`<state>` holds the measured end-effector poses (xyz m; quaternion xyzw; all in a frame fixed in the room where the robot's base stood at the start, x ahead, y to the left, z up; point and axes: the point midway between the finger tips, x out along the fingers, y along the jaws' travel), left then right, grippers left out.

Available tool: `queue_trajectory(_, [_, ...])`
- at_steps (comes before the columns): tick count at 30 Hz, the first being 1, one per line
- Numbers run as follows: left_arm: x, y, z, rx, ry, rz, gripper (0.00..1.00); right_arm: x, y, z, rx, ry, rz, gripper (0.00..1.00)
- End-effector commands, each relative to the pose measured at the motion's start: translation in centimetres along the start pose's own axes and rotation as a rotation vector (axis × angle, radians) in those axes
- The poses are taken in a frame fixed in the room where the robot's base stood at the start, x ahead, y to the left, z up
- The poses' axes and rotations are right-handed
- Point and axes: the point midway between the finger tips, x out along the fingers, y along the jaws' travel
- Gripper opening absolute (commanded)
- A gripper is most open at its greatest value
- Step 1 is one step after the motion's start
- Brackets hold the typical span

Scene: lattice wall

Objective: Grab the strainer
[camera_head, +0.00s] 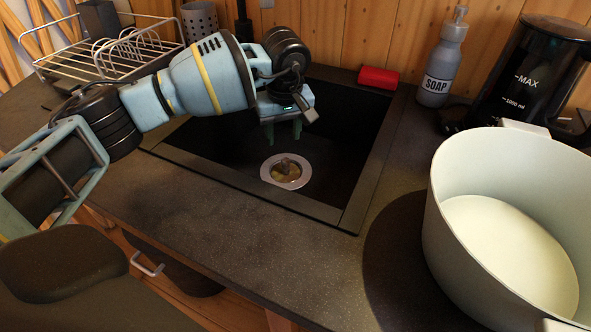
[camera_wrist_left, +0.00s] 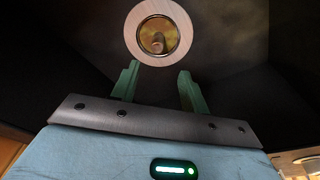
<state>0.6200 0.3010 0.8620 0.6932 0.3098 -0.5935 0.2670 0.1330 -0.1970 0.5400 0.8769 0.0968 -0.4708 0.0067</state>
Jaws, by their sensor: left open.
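The strainer (camera_head: 286,170) is a round metal piece with a pale rim and a small knob in its middle. It sits in the bottom of the dark sink (camera_head: 213,146). In the left wrist view the strainer (camera_wrist_left: 158,32) lies just beyond the fingertips, roughly centred between them. My left gripper (camera_head: 284,136) points down inside the sink area, above the strainer and apart from it. Its two green fingers (camera_wrist_left: 157,82) are spread with nothing between them. My right gripper is not in view.
A large white pot (camera_head: 440,222) stands at the right. A wire dish rack (camera_head: 110,57) is at the back left. The counter in front of the sink is clear.

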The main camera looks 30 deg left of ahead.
Motion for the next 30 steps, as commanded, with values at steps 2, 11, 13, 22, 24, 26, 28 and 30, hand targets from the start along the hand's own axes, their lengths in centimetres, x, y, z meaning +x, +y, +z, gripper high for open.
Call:
queue_trajectory(2, [0.6,0.0,0.1,0.0,-0.002,-0.002,0.45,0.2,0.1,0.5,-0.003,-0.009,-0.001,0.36])
queue_trajectory(11, [1.3,0.0,0.1,0.0,-0.004,-0.002,0.45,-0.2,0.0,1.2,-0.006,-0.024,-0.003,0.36])
queue_trajectory(13, [2.1,0.0,0.2,0.0,-0.004,-0.004,0.45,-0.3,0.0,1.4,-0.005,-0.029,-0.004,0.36])
queue_trajectory(22, [3.3,0.1,0.2,0.001,-0.002,-0.002,0.45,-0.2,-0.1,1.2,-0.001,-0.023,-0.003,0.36])
queue_trajectory(24, [3.7,0.1,0.3,0.001,-0.003,-0.003,0.45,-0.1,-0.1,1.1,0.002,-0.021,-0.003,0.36])
queue_trajectory(26, [4.4,0.2,0.4,0.001,-0.005,-0.003,0.45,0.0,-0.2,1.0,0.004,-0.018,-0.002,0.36])
queue_trajectory(28, [5.3,0.3,0.6,0.001,-0.005,-0.004,0.45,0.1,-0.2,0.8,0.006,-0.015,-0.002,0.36])
queue_trajectory(30, [6.4,0.4,0.7,0.001,-0.004,-0.004,0.45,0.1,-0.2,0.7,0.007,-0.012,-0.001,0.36])
